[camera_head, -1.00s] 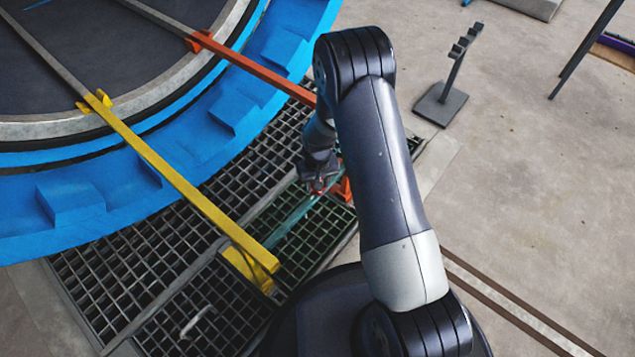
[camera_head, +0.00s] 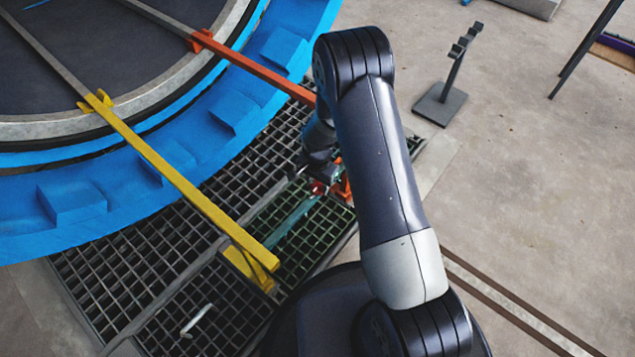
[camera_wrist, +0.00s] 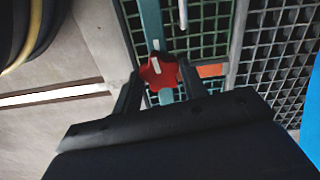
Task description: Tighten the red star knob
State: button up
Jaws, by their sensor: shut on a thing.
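The red star knob (camera_wrist: 159,71) sits at the middle of the wrist view, on a teal bar (camera_wrist: 152,25), with a pale mark on its face. My gripper (camera_wrist: 160,85) has one finger on each side of the knob and is shut on it. In the head view the knob is a small red patch (camera_head: 319,187) at the tip of my gripper (camera_head: 312,180), partly hidden by my arm. The teal bar (camera_head: 295,217) runs down and left from it above the floor grating.
A large blue round door (camera_head: 70,200) fills the upper left. A yellow bar (camera_head: 185,185) and an orange bar (camera_head: 255,69) reach out from it. A dark stand (camera_head: 440,103) is at the upper right. Open concrete floor (camera_head: 530,200) lies to the right.

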aim_at(317, 186)
jog(key=shift+m, duration=0.6)
jog(key=o, duration=1)
notch_tip(317, 186, up, 11)
jog(key=p, duration=0.4)
jog(key=shift+f, duration=0.1)
jog(key=shift+f, duration=0.1)
